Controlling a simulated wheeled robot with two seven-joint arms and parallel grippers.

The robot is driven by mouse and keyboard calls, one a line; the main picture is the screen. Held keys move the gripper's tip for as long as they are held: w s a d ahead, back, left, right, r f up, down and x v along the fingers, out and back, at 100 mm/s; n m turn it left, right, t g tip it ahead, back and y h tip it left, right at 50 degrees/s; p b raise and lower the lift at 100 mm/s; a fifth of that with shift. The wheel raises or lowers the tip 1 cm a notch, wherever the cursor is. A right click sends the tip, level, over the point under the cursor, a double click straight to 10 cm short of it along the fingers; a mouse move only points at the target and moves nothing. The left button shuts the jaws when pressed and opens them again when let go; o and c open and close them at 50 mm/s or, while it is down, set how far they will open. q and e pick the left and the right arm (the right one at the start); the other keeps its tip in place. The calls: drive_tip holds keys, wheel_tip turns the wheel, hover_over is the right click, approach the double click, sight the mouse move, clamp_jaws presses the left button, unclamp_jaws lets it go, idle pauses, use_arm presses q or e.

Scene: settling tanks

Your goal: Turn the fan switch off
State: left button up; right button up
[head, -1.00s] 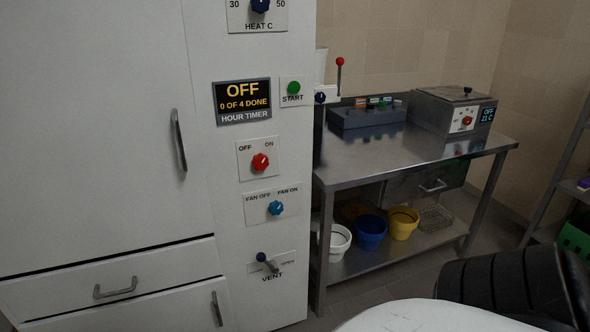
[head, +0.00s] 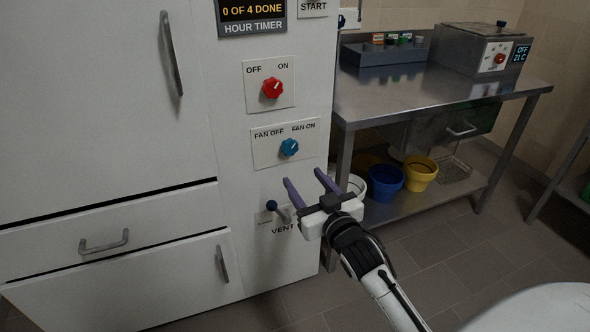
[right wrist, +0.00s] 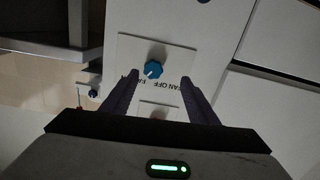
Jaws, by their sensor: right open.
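The fan switch is a blue knob (head: 289,147) on a white plate marked FAN OFF on the left and FAN ON on the right, on the cabinet front. My right gripper (head: 304,178) is open and empty, just below the plate in the head view, its two purple fingers pointing at the panel. In the right wrist view the blue knob (right wrist: 154,69) shows upside down, ahead of and between the open fingers, with a gap to them. My left gripper is out of view.
A red knob (head: 272,88) marked OFF and ON sits above the fan plate. The vent lever (head: 272,205) is below, close to my right gripper. A steel table (head: 430,95) stands to the right, with a blue pot (head: 384,184) and a yellow pot (head: 421,173) beneath.

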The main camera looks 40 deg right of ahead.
sight(291, 149)
drive_tip(key=shift+t, duration=0.3)
drive_tip(key=x, duration=0.3)
drive_tip(key=d+r+b+x, duration=0.1)
drive_tip(key=x, duration=0.7)
drive_tip(key=shift+d+r+b, duration=0.2)
drive_tip(key=shift+b, duration=0.15)
drive_tip(key=c, duration=1)
